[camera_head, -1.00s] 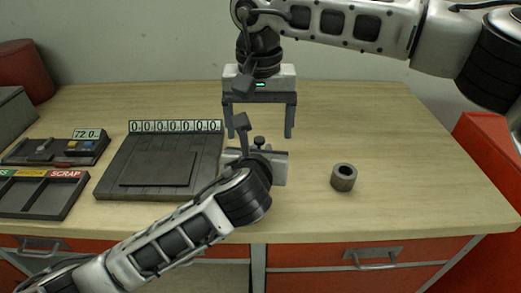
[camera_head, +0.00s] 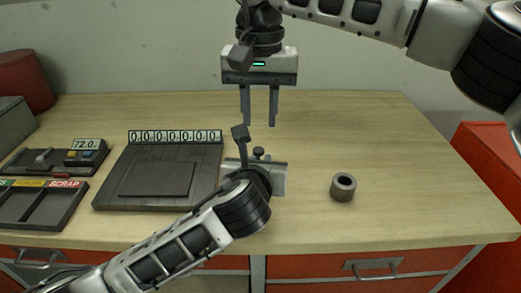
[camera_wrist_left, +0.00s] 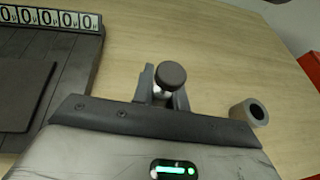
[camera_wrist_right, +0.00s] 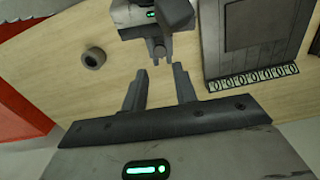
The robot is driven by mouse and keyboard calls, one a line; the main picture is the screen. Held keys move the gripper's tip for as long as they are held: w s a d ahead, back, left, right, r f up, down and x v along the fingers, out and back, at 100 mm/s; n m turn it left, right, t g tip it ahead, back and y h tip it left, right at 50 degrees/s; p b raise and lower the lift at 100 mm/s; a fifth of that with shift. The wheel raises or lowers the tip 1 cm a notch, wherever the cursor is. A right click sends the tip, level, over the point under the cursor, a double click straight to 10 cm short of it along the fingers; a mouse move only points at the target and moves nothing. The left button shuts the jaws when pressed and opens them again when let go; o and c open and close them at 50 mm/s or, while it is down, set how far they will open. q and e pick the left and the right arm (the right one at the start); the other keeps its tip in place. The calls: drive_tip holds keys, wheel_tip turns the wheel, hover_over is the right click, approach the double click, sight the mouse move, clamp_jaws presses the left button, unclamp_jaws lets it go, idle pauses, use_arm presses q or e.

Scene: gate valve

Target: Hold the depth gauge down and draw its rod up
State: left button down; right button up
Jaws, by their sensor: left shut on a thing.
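The depth gauge shows as a dark round knob (camera_head: 259,152) on a short stem, just behind my left gripper. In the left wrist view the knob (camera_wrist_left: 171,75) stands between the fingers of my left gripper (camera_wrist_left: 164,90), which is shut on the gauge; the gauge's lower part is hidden. My right gripper (camera_head: 260,122) points down, behind and above the gauge in the head view. Its two fingers are apart with nothing between them. In the right wrist view the gauge's knob (camera_wrist_right: 158,50) lies beyond the open fingertips.
A grey hollow cylinder (camera_head: 343,187) stands on the table right of the gauge. A dark block (camera_head: 118,197) with a row of digit counters lies to the left. Farther left are a readout box (camera_head: 86,153) and a tray marked SCRAP (camera_head: 41,228).

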sight(258, 150)
drive_tip(key=w+d+r+m+g+y, duration=0.2)
drive_tip(key=w+r+m+g, duration=0.1)
drive_tip(key=w+r+m, duration=0.15)
drive_tip(key=s+f, duration=0.1)
drive_tip(key=f, duration=0.2)
drive_tip(key=s+a+f+m, duration=0.1)
drive_tip(key=s+f, duration=0.1)
drive_tip(key=f, duration=0.1)
drive_tip(key=s+f+m, duration=0.1)
drive_tip(key=f, duration=0.3)
drive_tip(key=shift+s+a+m+y, duration=0.25)
drive_tip(key=shift+a+y, duration=0.1)
drive_tip(key=shift+y, duration=0.05)
